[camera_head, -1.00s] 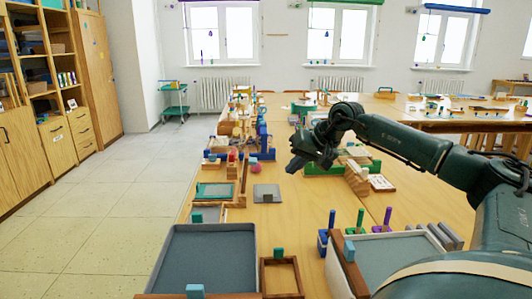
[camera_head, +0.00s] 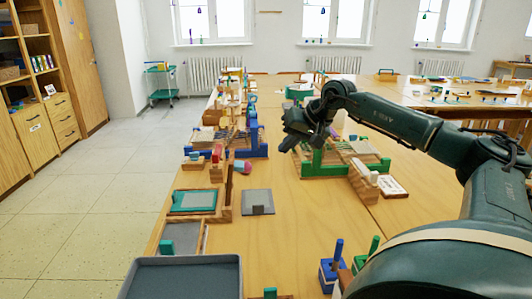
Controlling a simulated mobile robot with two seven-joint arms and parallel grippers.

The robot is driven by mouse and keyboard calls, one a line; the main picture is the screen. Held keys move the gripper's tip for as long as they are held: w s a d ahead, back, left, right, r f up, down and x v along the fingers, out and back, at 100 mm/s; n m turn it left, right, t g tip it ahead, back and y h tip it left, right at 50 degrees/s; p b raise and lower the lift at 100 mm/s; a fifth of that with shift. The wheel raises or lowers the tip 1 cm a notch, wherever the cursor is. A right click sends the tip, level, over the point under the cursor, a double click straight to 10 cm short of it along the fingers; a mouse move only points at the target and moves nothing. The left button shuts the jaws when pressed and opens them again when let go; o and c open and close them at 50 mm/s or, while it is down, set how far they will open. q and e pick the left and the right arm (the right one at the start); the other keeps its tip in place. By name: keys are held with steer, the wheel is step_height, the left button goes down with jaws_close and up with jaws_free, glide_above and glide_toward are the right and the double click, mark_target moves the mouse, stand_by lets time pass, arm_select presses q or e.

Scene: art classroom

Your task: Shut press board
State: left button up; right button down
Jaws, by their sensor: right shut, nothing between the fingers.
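My right arm comes in from the right, and its dark gripper (camera_head: 291,137) hangs shut and empty above the table. Behind and below it stands a green-framed rack with a slatted top (camera_head: 322,168). A blue-framed rack (camera_head: 242,152) stands to its left. A flat grey board with a small notch or clip (camera_head: 257,196) lies nearer on the table. A green-rimmed board (camera_head: 194,200) lies left of it in a wooden frame. I cannot tell for certain which is the press board. The gripper appears apart from all of them. My left gripper is out of view.
A grey tray (camera_head: 180,281) is at the near left table edge. Blue and green peg blocks (camera_head: 332,270) stand at the near right, partly behind my arm. A white card on wood (camera_head: 391,187) lies right of the green rack. The table middle (camera_head: 285,230) is clear.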

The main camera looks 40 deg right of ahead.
arm_select(q)
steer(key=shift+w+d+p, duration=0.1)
steer(key=shift+p, duration=0.25)
arm_select(e)
steer(key=w+a+f, duration=0.4)
steer(key=w+f, duration=0.2)
steer(key=w, duration=0.2)
steer(key=shift+w+a+f, duration=0.2)
steer(key=shift+f, duration=0.15)
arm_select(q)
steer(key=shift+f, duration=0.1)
arm_select(e)
steer(key=shift+a, duration=0.1)
